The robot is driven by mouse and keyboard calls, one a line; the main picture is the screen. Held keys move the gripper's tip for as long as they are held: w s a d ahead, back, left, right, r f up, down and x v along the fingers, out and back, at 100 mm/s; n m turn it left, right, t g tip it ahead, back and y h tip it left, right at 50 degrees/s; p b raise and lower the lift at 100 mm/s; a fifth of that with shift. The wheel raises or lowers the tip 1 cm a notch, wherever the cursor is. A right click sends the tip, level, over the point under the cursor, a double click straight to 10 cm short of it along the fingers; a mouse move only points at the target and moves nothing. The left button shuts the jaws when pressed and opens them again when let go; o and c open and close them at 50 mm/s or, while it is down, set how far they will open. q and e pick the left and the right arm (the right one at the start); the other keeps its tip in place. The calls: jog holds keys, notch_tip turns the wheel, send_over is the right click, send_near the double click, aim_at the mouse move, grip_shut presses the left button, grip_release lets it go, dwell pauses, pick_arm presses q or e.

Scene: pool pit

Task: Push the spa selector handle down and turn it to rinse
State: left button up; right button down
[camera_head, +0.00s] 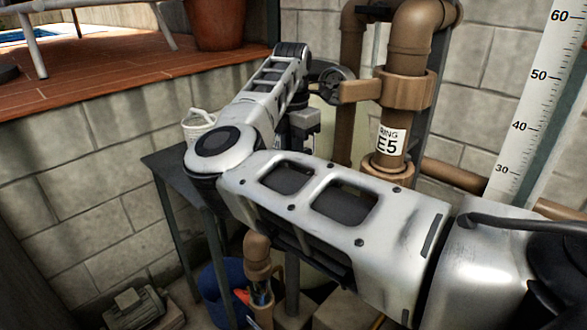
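A dark rounded part (332,82) shows just right of my arm's far end, beside a brown side pipe; it may be the spa selector or its handle. My arm covers much of it, so I cannot make out the handle's position or any rinse marking. My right arm comes in from the right, crosses the middle and bends back toward this dark part. A grey block with dark parts (303,124) below the far end may be my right gripper; its fingers cannot be made out. My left gripper is not in view.
Brown pipes (410,45) stand right of the dark part, one labelled E5 (391,142). A measuring scale (535,95) is at the right. A dark table (165,162) with a white bucket (198,124) stands left; a blue bucket (213,300) is below. Block walls enclose the pit.

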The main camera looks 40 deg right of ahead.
jog(key=shift+f+b, duration=0.3)
jog(key=shift+f, duration=0.25)
jog(key=m, duration=0.5)
jog(key=shift+m+b, duration=0.3)
jog(key=m, duration=0.3)
jog(key=shift+m, duration=0.3)
jog(key=m, duration=0.2)
jog(key=shift+m, duration=0.4)
jog(key=c, duration=1.2)
grip_release()
jog(key=shift+c, duration=0.2)
